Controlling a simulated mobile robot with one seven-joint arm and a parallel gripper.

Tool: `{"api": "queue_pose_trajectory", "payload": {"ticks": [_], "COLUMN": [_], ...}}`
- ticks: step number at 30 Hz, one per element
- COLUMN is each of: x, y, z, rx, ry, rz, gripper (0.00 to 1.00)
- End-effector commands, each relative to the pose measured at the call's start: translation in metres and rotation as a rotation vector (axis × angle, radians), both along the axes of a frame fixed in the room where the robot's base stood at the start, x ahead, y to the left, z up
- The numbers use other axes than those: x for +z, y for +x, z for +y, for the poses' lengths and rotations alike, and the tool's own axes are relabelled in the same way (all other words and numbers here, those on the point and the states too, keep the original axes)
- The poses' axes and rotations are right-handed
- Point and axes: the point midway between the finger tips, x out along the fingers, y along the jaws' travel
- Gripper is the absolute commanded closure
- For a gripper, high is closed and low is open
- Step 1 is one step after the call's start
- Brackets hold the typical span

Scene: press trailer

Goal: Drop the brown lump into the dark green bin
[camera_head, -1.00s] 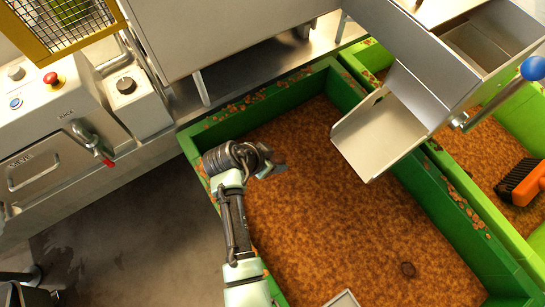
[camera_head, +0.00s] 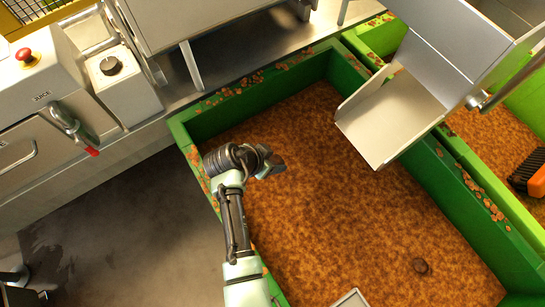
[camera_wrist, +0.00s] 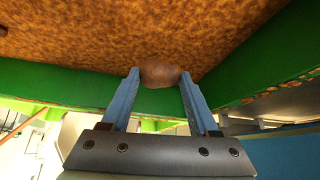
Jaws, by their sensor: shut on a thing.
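The brown lump (camera_wrist: 160,74) is rounded and sits between the two blue-grey fingers of my gripper (camera_wrist: 160,80) in the wrist view. My gripper (camera_head: 274,165) is shut on it. In the head view my gripper is above the left part of the dark green bin (camera_head: 275,92), inside its left wall. I cannot make out the held lump there. The bin is a large, open rectangle with orange-brown pulp inside. Its green wall (camera_wrist: 60,88) also shows in the wrist view.
A metal chute (camera_head: 390,120) hangs over the bin's back right. A lighter green bin (camera_head: 520,235) stands to the right, with an orange-handled brush (camera_head: 537,180). Machinery with a red button (camera_head: 28,58) stands at the back left.

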Motion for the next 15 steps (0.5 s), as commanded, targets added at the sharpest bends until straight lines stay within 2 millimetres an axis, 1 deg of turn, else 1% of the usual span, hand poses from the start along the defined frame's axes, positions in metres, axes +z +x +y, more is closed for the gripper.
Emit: {"api": "queue_pose_trajectory", "payload": {"ticks": [5,6,11,12,15], "x": [0.0009,0.0009,0.0009,0.0009,0.0009], "y": [0.0003,0.0003,0.0002,0.0002,0.0001], "z": [0.0001,0.0001,0.0001,0.0001,0.0000], "rx": [0.001,0.000,0.000,0.000,0.000], "ry": [0.000,0.000,0.000,0.000,0.000], "rz": [-0.001,0.000,0.000,0.000,0.000], "gripper": [0.94,0.36,0.07,0.04,0.04]}}
